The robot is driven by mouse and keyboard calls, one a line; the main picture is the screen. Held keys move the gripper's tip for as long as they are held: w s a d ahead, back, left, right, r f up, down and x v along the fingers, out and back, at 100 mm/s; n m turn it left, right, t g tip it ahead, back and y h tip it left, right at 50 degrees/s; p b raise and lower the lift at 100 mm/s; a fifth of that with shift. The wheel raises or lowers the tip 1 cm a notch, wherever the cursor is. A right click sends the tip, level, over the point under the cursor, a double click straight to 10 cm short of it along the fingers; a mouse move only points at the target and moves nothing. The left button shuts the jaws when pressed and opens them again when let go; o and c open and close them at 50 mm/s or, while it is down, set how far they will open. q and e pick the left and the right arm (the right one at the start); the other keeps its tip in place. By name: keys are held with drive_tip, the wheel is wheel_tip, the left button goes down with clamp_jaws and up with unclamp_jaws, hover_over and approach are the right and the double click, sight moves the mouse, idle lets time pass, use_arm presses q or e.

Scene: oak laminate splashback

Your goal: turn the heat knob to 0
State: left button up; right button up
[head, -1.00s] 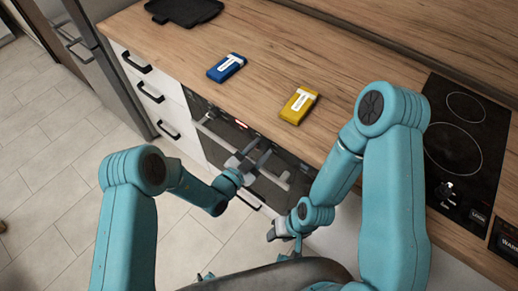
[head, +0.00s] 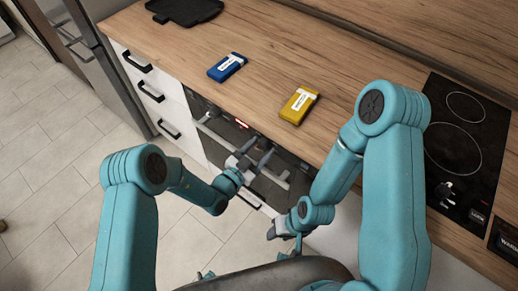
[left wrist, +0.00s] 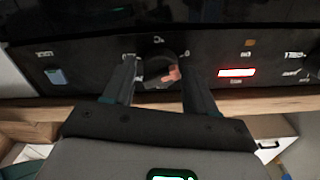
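In the left wrist view a dark round knob (left wrist: 158,70) with an orange-pink pointer mark sits on the black oven panel. The pointer faces right and slightly down; small white markings, partly unreadable, surround the knob. My left gripper (left wrist: 157,76) is open, one finger on each side of the knob; I cannot tell if either finger touches it. In the head view the left gripper (head: 251,158) is at the oven front, and hides the knob there. My right gripper (head: 279,231) hangs low in front of the cabinets, too small to read.
A lit red display (left wrist: 237,73) is right of the knob. On the wooden counter (head: 330,70) lie a blue box (head: 227,67), a yellow box (head: 299,104) and a black tray (head: 184,11). A black cooktop (head: 463,140) is at right. Drawers (head: 160,100) stand left of the oven.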

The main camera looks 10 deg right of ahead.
use_arm(q)
drive_tip(key=shift+o, duration=0.2)
drive_tip(key=b+v, duration=0.1)
drive_tip(key=v, duration=1.5)
drive_tip(key=shift+s+b, duration=0.15)
drive_tip(key=shift+b, duration=0.2)
drive_tip(key=shift+a, duration=0.15)
